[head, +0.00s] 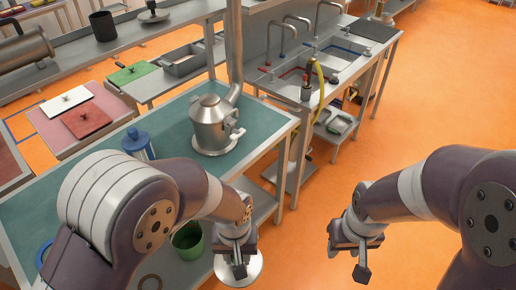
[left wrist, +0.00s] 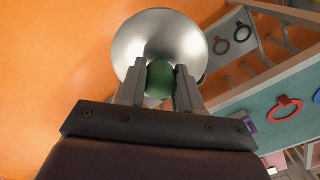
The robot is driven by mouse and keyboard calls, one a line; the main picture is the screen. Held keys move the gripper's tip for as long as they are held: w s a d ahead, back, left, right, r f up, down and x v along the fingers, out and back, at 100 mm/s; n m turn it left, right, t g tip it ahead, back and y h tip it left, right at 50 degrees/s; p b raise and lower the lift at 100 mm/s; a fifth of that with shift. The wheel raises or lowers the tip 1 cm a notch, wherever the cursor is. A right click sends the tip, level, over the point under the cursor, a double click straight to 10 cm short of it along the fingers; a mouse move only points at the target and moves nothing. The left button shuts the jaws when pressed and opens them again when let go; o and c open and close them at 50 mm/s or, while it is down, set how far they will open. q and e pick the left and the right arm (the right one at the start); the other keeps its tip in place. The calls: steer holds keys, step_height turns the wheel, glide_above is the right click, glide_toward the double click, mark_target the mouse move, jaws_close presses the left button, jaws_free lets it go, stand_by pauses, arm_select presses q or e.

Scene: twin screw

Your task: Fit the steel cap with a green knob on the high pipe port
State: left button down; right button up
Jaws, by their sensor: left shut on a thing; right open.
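The steel cap (head: 252,270) is a round pale metal disc beneath my left gripper (head: 238,264), over the floor by the near table's right edge. In the left wrist view the cap (left wrist: 158,30) shows its shiny round face, with the green knob (left wrist: 160,80) between the fingers of my left gripper, which is shut on it. My right gripper (head: 352,254) is open and empty over the orange floor at the right. A steel vessel (head: 209,130) with a pipe (head: 234,45) rising beside it stands on the table. I cannot tell which opening is the high pipe port.
A sink bench (head: 335,62) with taps stands behind, right. Red and green boards lie at the left. Orange floor (head: 430,90) is clear at the right.

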arm_select(q)
steer(key=w+a+f+m+b, duration=0.1)
steer(key=w+a+f+b, duration=0.15)
steer(key=w, duration=0.35)
steer(key=w+a+f+m+b, duration=0.1)
steer(key=w+a+f, duration=0.3)
steer(key=w, duration=0.1)
steer(key=w+a+f+n+b, duration=0.1)
steer(key=a+f+n+b, duration=0.1)
steer(key=a+f, duration=0.3)
steer(key=shift+a, duration=1.25)
arm_select(e)
steer(key=f, duration=0.5)
steer(key=shift+s+d+f, duration=0.1)
steer(key=shift+s+f, duration=0.25)
steer(key=shift+f, duration=0.05)
